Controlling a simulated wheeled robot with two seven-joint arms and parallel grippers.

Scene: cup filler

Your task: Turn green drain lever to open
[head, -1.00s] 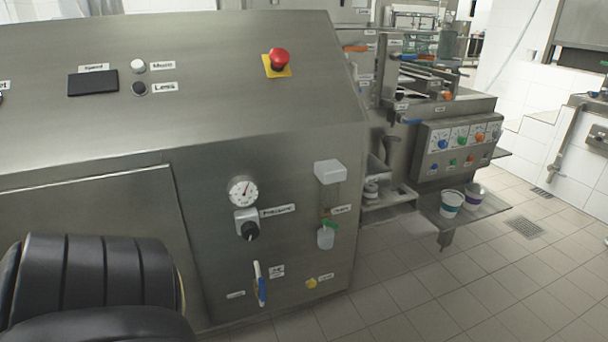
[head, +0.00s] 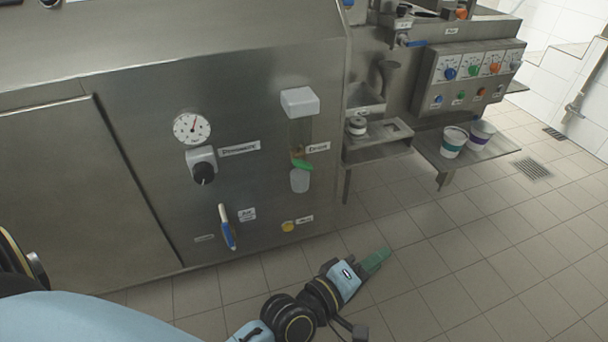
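The green drain lever (head: 302,165) is a small piece on the filter unit (head: 299,102) at the right of the steel machine front. It sits between the grey top block and the pale bowl (head: 300,181), beside a label that seems to read "Drain". The lever looks slightly tilted. My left gripper (head: 377,260) has green fingers and is below and to the right of the lever, in front of the floor and apart from the machine. The fingers overlap in this view, so their opening is unclear. My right gripper is not in view.
A pressure gauge (head: 192,128) and black knob (head: 203,173) are left of the filter. A blue-and-white handle (head: 227,228) and yellow button (head: 288,226) are lower down. Two cups (head: 454,142) (head: 481,134) stand on a shelf at right. Open tiled floor lies in front.

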